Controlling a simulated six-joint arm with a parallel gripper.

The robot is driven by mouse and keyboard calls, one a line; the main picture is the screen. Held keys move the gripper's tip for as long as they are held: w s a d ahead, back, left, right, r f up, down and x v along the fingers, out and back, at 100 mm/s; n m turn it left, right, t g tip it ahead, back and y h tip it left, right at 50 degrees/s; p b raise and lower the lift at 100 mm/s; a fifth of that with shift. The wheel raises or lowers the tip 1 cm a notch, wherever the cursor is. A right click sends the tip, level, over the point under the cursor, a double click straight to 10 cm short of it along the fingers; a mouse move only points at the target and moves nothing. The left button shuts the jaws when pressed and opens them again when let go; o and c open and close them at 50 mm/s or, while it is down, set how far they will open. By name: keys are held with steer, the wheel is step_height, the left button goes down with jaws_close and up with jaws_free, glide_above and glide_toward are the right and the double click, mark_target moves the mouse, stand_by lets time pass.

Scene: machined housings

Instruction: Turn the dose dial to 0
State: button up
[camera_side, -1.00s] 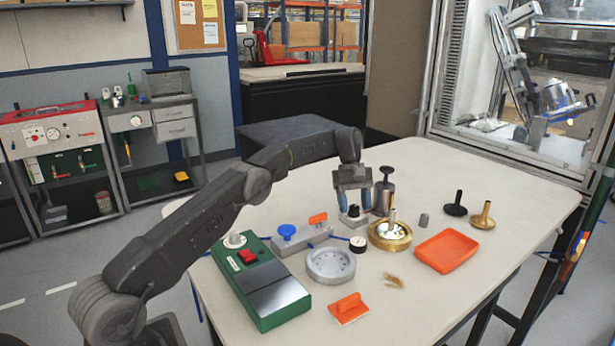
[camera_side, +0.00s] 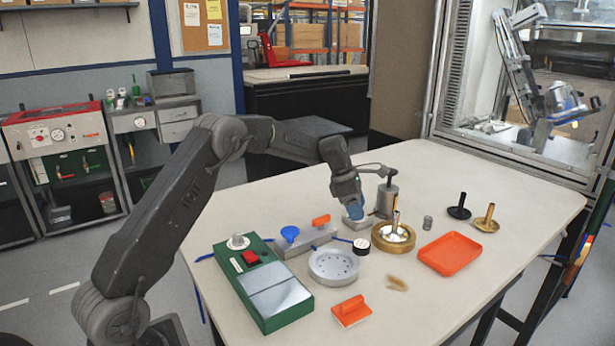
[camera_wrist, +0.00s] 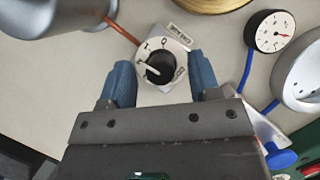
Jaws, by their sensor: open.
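The dose dial (camera_wrist: 160,66) is a round black knob on a small pale square block, with marks printed around it. A white line on the knob points left in the wrist view. A mark like a 0 is above the knob there; the other marks are too small to read surely. My gripper (camera_wrist: 159,62) is open, with one blue finger on each side of the dial block and gaps visible between. In the side view my gripper (camera_side: 352,212) is tilted just over the dial block (camera_side: 356,224), hiding most of the knob.
A grey canister (camera_side: 388,200) with a copper-coloured rod stands close to the dial. A brass ring (camera_side: 393,238), a round gauge (camera_side: 361,246) and a grey valve block with blue knob (camera_side: 290,234) are near. An orange tray (camera_side: 449,253) lies right.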

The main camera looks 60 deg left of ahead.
steer(key=d+v, duration=0.1)
steer(key=v, duration=1.4)
steer(key=s+d+r+m+y, duration=0.1)
steer(key=s+d+r+m, duration=0.1)
steer(key=s+d+m, duration=0.5)
steer(key=s+d+r+m+t+y, duration=0.1)
steer(key=s+d+r+m, duration=0.2)
steer(key=s+d+m, duration=0.4)
steer(key=shift+s+d+m, duration=0.3)
steer(key=shift+s+m, duration=0.7)
steer(key=shift+s, duration=1.6)
steer(key=shift+r, duration=0.15)
steer(key=w+a+f+n+h, duration=0.1)
steer(key=w+a+f+n, duration=0.2)
steer(key=w+a+n, duration=0.55)
steer(key=w+a+f+n+h, duration=0.1)
steer(key=w+a+f+n, duration=0.4)
steer(key=w+n, duration=0.5)
steer(key=shift+m+g, duration=0.3)
steer(key=shift+m, duration=0.45)
steer(key=x, duration=0.8)
steer(key=w+a+x, duration=0.1)
steer(key=x, duration=0.3)
steer(key=shift+w+f, duration=0.15)
steer(key=shift+c, duration=0.2)
